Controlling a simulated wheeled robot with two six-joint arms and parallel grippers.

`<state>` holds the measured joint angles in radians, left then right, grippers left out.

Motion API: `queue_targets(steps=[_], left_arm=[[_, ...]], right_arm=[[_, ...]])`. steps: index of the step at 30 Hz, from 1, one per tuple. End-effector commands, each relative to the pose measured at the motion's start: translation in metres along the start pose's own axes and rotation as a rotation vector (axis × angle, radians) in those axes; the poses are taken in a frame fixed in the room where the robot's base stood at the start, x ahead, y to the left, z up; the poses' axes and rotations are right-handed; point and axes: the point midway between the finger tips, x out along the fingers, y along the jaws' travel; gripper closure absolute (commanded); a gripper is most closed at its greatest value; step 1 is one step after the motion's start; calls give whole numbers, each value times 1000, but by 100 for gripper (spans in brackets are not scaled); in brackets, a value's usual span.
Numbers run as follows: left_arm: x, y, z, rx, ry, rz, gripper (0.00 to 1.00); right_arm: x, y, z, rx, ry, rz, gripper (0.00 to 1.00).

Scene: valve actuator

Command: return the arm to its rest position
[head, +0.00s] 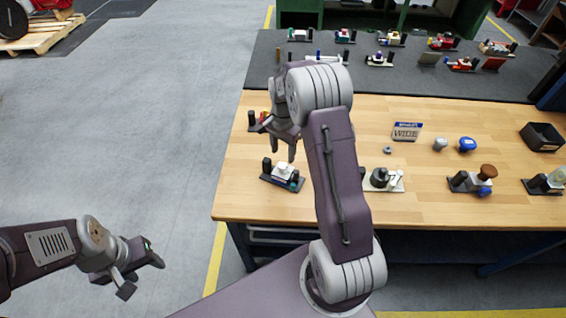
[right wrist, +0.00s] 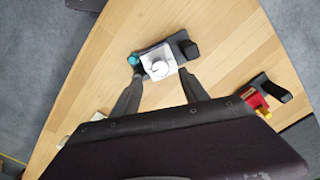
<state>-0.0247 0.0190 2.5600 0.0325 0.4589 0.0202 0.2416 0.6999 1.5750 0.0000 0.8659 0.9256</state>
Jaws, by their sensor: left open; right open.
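My right arm reaches over the wooden workbench (head: 360,205) from its front edge. My right gripper (head: 283,152) is open and empty, pointing down above the bench's left part. My left gripper (head: 140,277) is open and empty, over the grey floor left of the bench.
Several valve units stand on the bench, including a brown-knobbed one (head: 488,170) and a red and yellow one (right wrist: 257,98). More units stand on the dark mat (head: 400,85).

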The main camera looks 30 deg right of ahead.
Motion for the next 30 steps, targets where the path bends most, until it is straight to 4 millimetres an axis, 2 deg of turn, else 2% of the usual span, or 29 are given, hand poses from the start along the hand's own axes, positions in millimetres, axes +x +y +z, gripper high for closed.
queue_targets(steps=[5,20,22,23,25,27,30], left_arm=[[3,0,0,0,0,0,49],[4,0,0,0,0,0,49],[6,0,1,0,0,0,49],[8,0,1,0,0,0,49],[13,0,1,0,0,0,49],[18,0,2,0,0,0,49],[22,0,2,0,0,0,49]], right_arm=[[-17,0,0,0,0,0,48],[-17,-2,2,-7,-1,1,48],[-28,-11,7,-27,18,-24,48],[-36,-16,10,-41,30,-42,48],[-52,-16,33,-85,41,-60,48],[-60,-1,66,-148,40,-66,48],[-58,29,108,-319,42,-74,48]])
